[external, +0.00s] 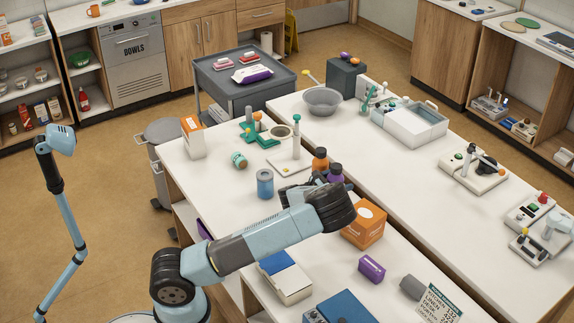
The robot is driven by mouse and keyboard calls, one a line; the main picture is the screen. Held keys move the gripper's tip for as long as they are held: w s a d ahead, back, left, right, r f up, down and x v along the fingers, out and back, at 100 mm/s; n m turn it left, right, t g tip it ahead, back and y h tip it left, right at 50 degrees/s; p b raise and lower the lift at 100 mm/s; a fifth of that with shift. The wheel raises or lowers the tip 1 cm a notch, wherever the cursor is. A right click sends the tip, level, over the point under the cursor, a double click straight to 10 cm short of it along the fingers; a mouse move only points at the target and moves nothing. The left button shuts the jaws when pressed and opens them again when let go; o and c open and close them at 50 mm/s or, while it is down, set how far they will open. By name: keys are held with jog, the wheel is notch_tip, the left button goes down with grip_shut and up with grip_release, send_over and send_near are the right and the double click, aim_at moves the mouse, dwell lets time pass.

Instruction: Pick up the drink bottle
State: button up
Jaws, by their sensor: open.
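Several bottle-like things stand on the near white table, and I cannot tell for sure which is the drink bottle. A small teal bottle (239,160) lies further left. My gripper (301,188) is open, close in front of the two capped bottles and partly hidden by my wrist. I cannot tell whether it touches them.
An orange box (364,225) stands right of my wrist, with a purple box (371,269) nearer. A white device with an upright post (290,167) is behind the blue container. A white-and-orange carton (194,137) stands at the far left corner. Clear tabletop lies around the blue container.

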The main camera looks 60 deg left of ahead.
jog(key=shift+c, duration=0.2)
jog(key=c, duration=1.2)
